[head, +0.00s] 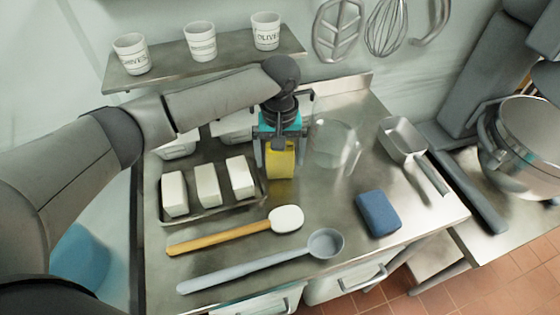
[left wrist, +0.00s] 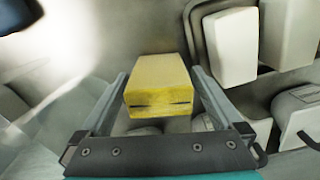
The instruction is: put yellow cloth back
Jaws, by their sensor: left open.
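The yellow cloth (head: 281,162) is a folded yellow block on the metal counter, just right of the tray of white blocks. My left gripper (head: 275,165) is above it, pointing down, with a finger on each side of the cloth. In the left wrist view the yellow cloth (left wrist: 158,84) shows between the two open fingers (left wrist: 160,85), with a gap visible at the lower sides. I cannot tell whether either finger touches it. My right gripper does not show in either view.
A tray (head: 215,208) holds white blocks on the left. A clear bowl (head: 335,145) stands close on the right. A blue sponge (head: 378,212), a metal scoop (head: 403,140), a spatula (head: 230,232) and a ladle (head: 260,262) lie around. A shelf with cups (head: 201,42) is behind.

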